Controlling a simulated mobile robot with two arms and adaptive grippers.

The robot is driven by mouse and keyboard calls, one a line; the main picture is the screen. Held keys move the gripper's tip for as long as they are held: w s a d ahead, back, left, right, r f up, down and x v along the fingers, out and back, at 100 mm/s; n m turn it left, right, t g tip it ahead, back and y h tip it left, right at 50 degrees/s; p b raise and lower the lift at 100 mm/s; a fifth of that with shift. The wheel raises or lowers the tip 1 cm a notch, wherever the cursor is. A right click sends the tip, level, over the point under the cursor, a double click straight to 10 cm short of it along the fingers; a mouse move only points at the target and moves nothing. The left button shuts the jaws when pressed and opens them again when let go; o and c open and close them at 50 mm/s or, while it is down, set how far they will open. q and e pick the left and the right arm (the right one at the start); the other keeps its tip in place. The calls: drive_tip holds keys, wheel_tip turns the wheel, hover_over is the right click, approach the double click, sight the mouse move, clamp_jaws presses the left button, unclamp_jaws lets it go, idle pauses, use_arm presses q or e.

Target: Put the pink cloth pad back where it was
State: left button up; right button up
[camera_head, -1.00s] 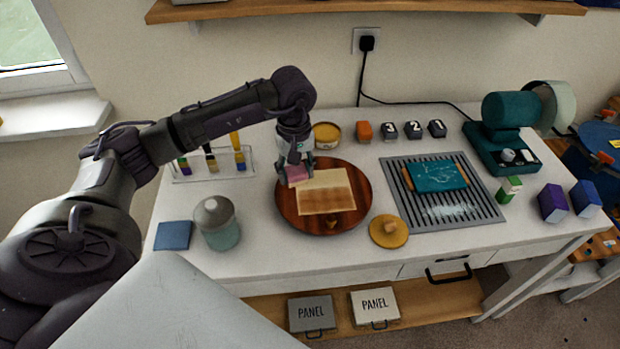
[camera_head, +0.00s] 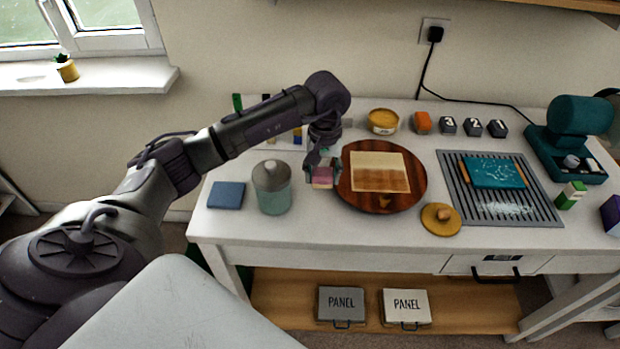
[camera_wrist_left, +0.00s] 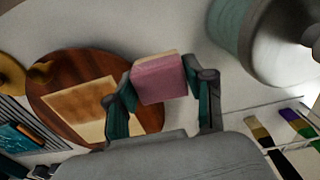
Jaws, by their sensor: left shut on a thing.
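The pink cloth pad (camera_head: 322,176) is a small block, held between the fingers of my left gripper (camera_head: 322,172), just off the left rim of the round wooden board. In the left wrist view the pad (camera_wrist_left: 159,79) sits between the two teal fingers (camera_wrist_left: 165,90), pink with a pale tan edge. The left gripper is shut on it. The gap between pad and table is hard to judge. The round wooden board (camera_head: 415,188) carries a cream and brown panel (camera_head: 380,172). My right gripper is not in view.

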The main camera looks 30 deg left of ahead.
sight(312, 195)
use_arm(q)
drive_tip(key=shift+s+a+f, duration=0.1)
drive_tip(key=shift+a+f, duration=0.25)
drive_tip(key=shift+a, duration=0.25)
drive_tip(key=shift+s+a+f, duration=0.1)
drive_tip(key=shift+a+f, duration=0.2)
drive_tip(key=shift+a, duration=0.3)
drive_tip(key=shift+a+f+p, duration=0.15)
drive_tip(key=shift+f+p, duration=0.05)
drive_tip(key=shift+p, duration=0.1)
drive_tip(key=shift+w+f, duration=0.1)
drive_tip(key=shift+f, duration=0.15)
wheel_tip(312, 195, down, 3)
drive_tip(key=shift+f+p, duration=0.1)
drive_tip(key=shift+p, duration=0.7)
drive_tip(key=shift+f, duration=0.35)
drive_tip(key=o, duration=0.7)
drive_tip(key=shift+o, duration=0.2)
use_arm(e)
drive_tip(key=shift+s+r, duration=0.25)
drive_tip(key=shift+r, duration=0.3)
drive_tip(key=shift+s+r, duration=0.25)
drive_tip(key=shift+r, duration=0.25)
